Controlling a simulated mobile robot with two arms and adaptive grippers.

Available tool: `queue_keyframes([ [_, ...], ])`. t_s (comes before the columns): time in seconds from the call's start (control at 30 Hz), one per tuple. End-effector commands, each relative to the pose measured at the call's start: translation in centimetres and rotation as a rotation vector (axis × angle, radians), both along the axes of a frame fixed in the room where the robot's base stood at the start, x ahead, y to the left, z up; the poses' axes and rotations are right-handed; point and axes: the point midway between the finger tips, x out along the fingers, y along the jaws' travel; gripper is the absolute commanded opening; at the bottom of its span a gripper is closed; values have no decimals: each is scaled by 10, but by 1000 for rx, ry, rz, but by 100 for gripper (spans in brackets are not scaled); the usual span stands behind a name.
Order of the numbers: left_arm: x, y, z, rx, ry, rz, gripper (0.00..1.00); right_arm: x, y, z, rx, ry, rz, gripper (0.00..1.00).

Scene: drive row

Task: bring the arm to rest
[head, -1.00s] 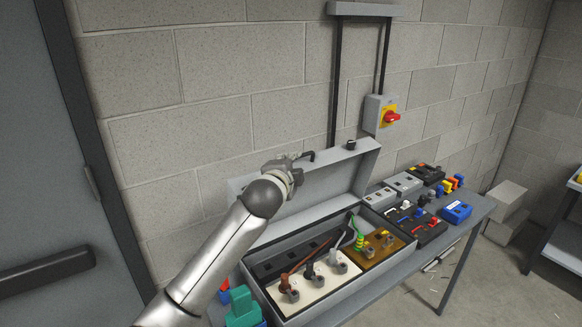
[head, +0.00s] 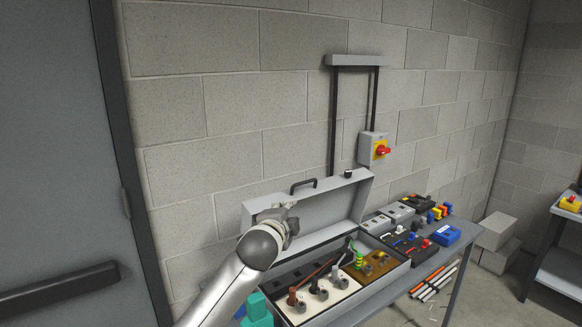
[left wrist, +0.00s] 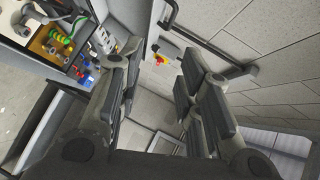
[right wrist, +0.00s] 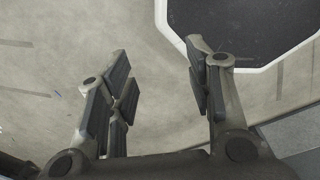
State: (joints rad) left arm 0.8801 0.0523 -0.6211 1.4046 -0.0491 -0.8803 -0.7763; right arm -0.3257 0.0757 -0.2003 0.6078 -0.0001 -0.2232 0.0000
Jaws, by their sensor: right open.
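My left arm comes up from the bottom of the head view. Its gripper (head: 282,218) is in front of the raised lid of a grey case, seen small and partly hidden by the wrist. In the left wrist view the left gripper (left wrist: 155,80) has its fingers apart with nothing between them. My right gripper (right wrist: 160,70) shows only in the right wrist view. Its fingers are spread and empty above the grey floor.
The open grey case (head: 362,293) holds plugs and cables and stands on a bench (head: 465,232). Its lid (head: 325,205) has a handle. Tools and boxes lie to its right. A red and yellow switch (head: 380,150) is on the wall. A door (head: 60,150) is at left.

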Motion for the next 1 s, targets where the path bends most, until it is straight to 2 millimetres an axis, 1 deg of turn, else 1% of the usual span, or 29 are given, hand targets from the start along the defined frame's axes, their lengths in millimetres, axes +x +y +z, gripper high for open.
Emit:
queue_keyframes([
  [0.03,-4,1,-9,-15,18,4,33,6,0,0,0,-8,0,47],
  [0.17,-14,5,-28,-56,60,18,33,23,0,1,2,-32,1,47],
  [0.2,-17,7,-34,-68,75,23,33,29,1,1,3,-42,1,47],
  [0.3,-27,11,-52,-106,115,37,33,39,1,2,3,-59,1,47],
  [0.47,-49,20,-86,-179,195,71,33,44,-2,2,1,-64,2,47],
  [0.57,-68,28,-112,-234,257,102,33,41,-4,2,-3,-59,3,47],
  [0.67,-93,39,-143,-303,336,146,33,34,-4,1,-4,-49,2,47],
  [0.77,-131,55,-181,-389,438,212,33,24,-5,1,-4,-34,2,47],
  [0.8,-149,63,-197,-426,483,247,33,21,-5,1,-5,-29,2,47],
  [0.87,-178,75,-219,-481,548,302,33,18,-5,1,-5,-25,2,47],
  [0.9,-198,83,-233,-516,591,340,33,18,-5,1,-5,-25,2,47],
  [0.97,-228,96,-251,-564,653,401,33,19,-5,1,-6,-26,2,47],
  [1.0,-249,105,-261,-595,692,445,33,20,-5,1,-5,-28,2,47],
])
